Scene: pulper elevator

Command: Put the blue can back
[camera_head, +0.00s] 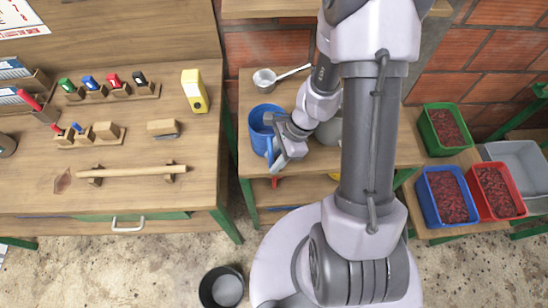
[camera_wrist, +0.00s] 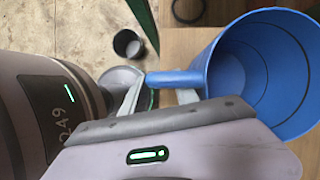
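The blue can (camera_head: 259,124) stands upright on the wooden table, left of my arm. In the wrist view the blue can (camera_wrist: 275,75) is at the right, its open top facing the camera and its handle (camera_wrist: 170,78) reaching left. My gripper (camera_head: 274,150) is at the handle side of the can. In the wrist view my gripper (camera_wrist: 160,92) has its two fingers apart, one on each side of the handle's outer part. A gap shows between the fingers, and no firm hold is visible. The lower handle is partly hidden by the gripper.
A metal pan (camera_head: 265,80) lies behind the can. A workbench (camera_head: 40,205) with tools stands at the left. Green, blue and red crates (camera_head: 445,128) of red berries and a grey crate (camera_head: 520,160) are at the right. A dark bucket (camera_head: 222,288) stands on the floor.

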